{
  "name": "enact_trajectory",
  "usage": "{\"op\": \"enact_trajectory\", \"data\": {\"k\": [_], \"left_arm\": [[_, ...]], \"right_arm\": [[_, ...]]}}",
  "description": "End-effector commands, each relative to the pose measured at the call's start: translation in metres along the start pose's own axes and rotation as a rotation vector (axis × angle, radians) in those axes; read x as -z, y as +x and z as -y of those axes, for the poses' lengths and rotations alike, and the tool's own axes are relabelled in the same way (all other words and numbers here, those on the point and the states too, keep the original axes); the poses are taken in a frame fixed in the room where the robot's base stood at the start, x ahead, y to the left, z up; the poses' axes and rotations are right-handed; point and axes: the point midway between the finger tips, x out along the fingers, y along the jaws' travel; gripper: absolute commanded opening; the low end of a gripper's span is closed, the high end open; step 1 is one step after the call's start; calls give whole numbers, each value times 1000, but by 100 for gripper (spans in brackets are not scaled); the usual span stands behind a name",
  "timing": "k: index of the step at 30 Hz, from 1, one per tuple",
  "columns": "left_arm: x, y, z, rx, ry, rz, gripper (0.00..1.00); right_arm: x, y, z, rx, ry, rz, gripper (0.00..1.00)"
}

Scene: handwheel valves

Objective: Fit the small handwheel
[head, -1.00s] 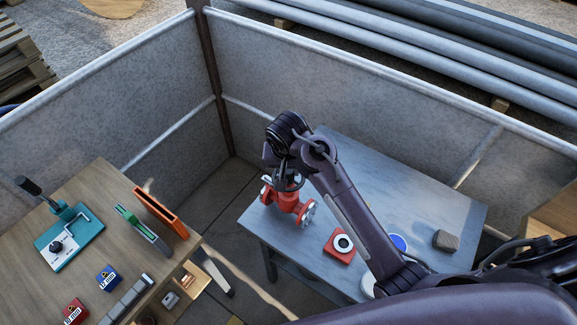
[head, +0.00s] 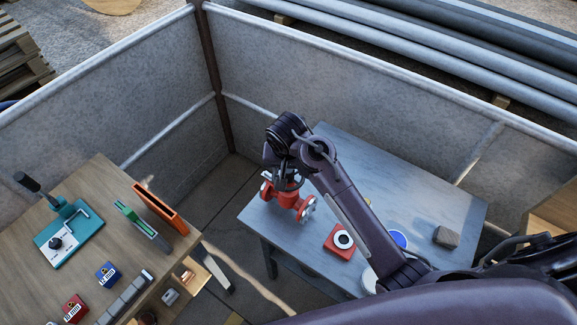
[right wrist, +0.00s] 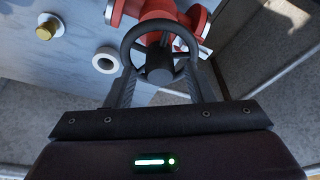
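A red valve (head: 287,196) with grey flanges stands on the blue-grey table, near its left corner. It also shows at the top of the right wrist view (right wrist: 158,10). My right gripper (head: 282,168) is above the valve, pointing down. In the right wrist view, its fingers (right wrist: 164,85) are closed on a dark handwheel (right wrist: 160,74) with a round rim and spokes. The wheel lies over the valve's top. I cannot tell whether its hub touches the stem, which is hidden behind it. My left gripper is not in view.
The blue-grey table (head: 415,205) also bears a red block with a white ring (head: 340,242), a blue disc (head: 398,239) and a dark block (head: 445,237). A wooden bench (head: 100,210) with tools stands left across a gap. Grey panels (head: 330,125) enclose the back.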

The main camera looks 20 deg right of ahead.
Motion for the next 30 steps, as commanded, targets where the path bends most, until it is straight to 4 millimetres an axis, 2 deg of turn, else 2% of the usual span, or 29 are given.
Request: {"op": "enact_trajectory", "data": {"k": [11, 22, 26, 30], "left_arm": [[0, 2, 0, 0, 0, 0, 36], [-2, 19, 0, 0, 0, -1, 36], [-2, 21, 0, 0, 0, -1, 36], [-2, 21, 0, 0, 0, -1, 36]], "right_arm": [[0, -4, 0, 1, 0, -1, 54], [0, -62, 1, 3, 0, -3, 54], [0, -74, 1, 2, 0, -1, 54], [0, -78, 0, 0, 0, 0, 54]]}}
